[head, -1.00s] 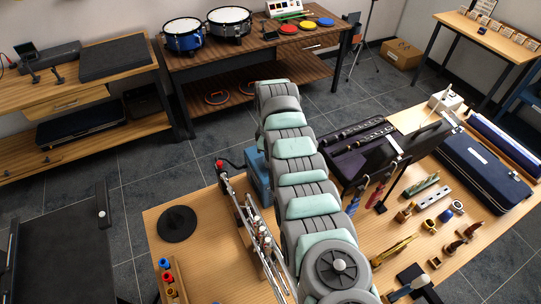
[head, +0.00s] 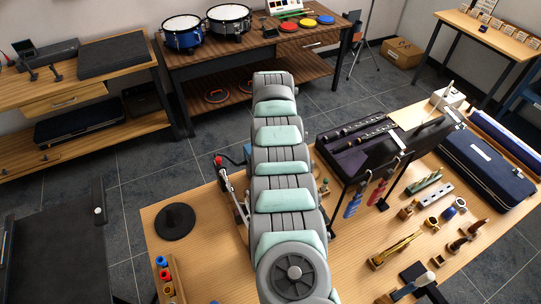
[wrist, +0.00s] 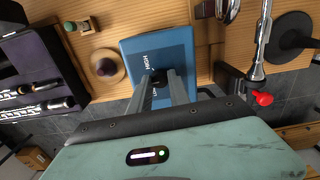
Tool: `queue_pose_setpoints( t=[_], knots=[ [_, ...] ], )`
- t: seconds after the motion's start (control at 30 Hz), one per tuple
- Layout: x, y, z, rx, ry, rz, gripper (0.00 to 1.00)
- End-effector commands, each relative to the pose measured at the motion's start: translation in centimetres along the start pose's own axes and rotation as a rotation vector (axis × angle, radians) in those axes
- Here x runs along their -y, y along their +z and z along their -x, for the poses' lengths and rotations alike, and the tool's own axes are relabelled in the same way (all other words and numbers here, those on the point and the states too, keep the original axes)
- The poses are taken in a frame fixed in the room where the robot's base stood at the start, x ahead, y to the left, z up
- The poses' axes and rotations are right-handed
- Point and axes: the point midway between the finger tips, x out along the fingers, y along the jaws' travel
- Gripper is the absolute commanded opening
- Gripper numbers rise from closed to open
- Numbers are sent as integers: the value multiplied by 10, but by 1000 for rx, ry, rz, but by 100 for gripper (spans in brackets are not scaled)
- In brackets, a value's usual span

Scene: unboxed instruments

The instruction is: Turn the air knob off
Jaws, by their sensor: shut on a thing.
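A blue box (wrist: 150,50) shows in the wrist view, with a small black knob (wrist: 158,75) on its face. The words HIGH and LOW are printed beside the knob. My gripper (wrist: 161,81) is shut on the knob, one finger on each side of it. The fingers hide part of the knob and of the LOW lettering, so I cannot tell where the knob points. In the head view my arm hides the gripper and most of the box.
A red ball handle (wrist: 263,98) on a dark bracket and a silver instrument (wrist: 262,40) are right of the box. A round wooden piece (wrist: 106,67) and an open black case (wrist: 40,60) are on the left. A black disc stand (head: 175,221) stands on the table's left.

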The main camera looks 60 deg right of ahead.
Motion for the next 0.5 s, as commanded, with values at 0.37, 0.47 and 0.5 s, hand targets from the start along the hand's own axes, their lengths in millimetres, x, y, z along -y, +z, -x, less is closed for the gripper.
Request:
queue_pose_setpoints(
  t=[0.37, 0.47, 0.5],
  knots=[
    [0, 0, -1, 1, 1, -41, 0],
    [0, 0, -1, 1, 0, -41, 0],
    [0, 0, -1, 1, 0, -41, 0]
  ],
)
